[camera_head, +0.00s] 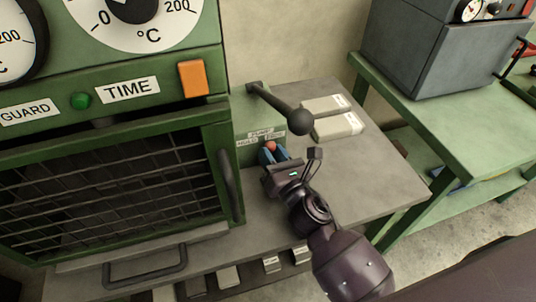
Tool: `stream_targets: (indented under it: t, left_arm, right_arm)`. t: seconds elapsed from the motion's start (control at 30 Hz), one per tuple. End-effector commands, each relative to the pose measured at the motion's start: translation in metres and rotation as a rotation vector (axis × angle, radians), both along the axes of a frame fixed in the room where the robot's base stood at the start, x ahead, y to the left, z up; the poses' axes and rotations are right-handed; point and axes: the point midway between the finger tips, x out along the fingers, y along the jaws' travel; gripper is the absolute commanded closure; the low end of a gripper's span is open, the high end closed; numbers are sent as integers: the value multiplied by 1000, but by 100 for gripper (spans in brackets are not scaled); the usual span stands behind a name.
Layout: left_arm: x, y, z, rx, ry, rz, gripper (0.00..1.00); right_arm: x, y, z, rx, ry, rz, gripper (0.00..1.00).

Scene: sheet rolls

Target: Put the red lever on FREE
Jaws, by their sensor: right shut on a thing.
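The red lever shows as a small red knob (270,146) at the front of a green box (246,124) beside the green oven. My right gripper (272,154), with blue fingertips, is shut around this knob; its arm comes up from the lower right. The rest of the lever is hidden by the fingers. Small labels (262,134) sit just above the knob; one seems to read PUMP and the left one HOLD, the right one is too small to read surely. My left gripper is not in view.
A black lever with a ball knob (300,121) juts out close above my right gripper. Two pale blocks (338,126) lie behind it on the grey tabletop (375,185). The oven door handle (230,186) stands close left. A green table (475,125) is at right.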

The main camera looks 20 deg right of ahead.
Motion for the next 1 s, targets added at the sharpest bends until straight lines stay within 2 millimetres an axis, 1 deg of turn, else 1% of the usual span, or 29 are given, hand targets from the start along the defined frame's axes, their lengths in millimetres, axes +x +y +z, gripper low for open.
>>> stream_targets:
  t: [0.03,0.2,0.63,0.67,0.7,0.8,1.0]
  left_arm:
    - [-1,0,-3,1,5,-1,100]
    - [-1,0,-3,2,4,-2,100]
    - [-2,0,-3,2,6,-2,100]
    - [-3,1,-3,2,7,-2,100]
    - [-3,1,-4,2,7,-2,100]
    - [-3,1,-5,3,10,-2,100]
    - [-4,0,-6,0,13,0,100]
  right_arm:
    - [0,-1,-3,17,4,-1,100]
    - [0,-2,-3,53,3,0,100]
    - [0,-3,-2,62,2,0,100]
    - [0,-3,-2,62,2,0,68]
    - [0,-3,-2,62,2,0,62]
    - [0,-3,-2,61,2,0,48]
    - [0,-3,-2,61,1,0,48]
